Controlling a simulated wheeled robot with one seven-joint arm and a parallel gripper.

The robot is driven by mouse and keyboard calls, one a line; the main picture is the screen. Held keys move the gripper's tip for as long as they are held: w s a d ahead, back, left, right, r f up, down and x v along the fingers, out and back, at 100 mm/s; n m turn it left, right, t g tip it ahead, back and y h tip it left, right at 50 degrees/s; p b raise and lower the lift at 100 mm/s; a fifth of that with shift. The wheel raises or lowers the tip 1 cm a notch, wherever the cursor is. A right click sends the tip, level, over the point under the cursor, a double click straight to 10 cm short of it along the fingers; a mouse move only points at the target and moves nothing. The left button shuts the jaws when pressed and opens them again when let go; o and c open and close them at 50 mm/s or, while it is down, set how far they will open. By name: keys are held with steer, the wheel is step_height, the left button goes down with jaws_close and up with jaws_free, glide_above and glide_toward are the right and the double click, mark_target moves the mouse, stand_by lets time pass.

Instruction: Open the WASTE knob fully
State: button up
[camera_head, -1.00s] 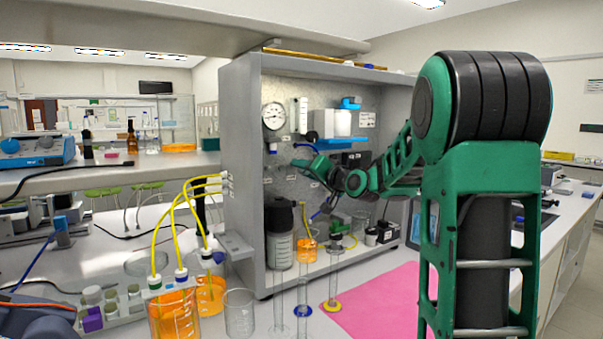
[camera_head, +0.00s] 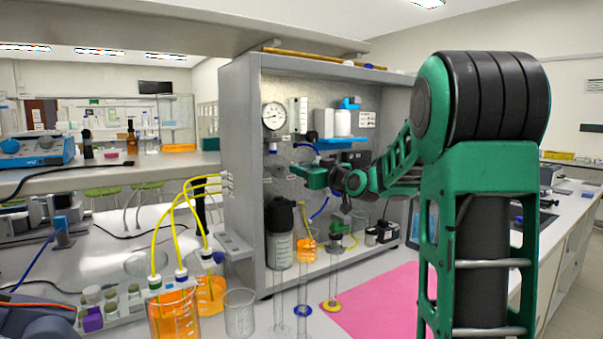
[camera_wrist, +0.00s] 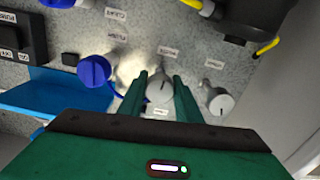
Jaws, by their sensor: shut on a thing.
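In the wrist view a pale grey knob (camera_wrist: 160,88) on the speckled panel sits between the two fingers of my gripper (camera_wrist: 160,92), which is shut on it. The labels around it are too small and blurred to read, so I cannot tell by name that it is the WASTE knob. In the head view my gripper (camera_head: 298,170) reaches left to the panel inside the grey cabinet. The knob is hidden there behind the fingers.
In the wrist view a blue knob (camera_wrist: 94,70) is left of the fingers and another pale knob (camera_wrist: 220,102) close on their right. A blue shelf (camera_wrist: 65,92) juts out at left. In the head view, glass cylinders (camera_head: 303,310) and a pink mat (camera_head: 385,305) lie below.

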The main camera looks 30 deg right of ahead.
steer(key=shift+a+f+n, duration=0.1)
steer(key=shift+f+n, duration=0.15)
steer(key=shift+n, duration=0.25)
steer(key=o, duration=1)
steer(key=shift+o, duration=0.2)
steer(key=shift+r, duration=0.15)
steer(key=s, duration=1)
steer(key=shift+s+d, duration=0.2)
steer(key=shift+s, duration=0.1)
steer(key=shift+s, duration=0.1)
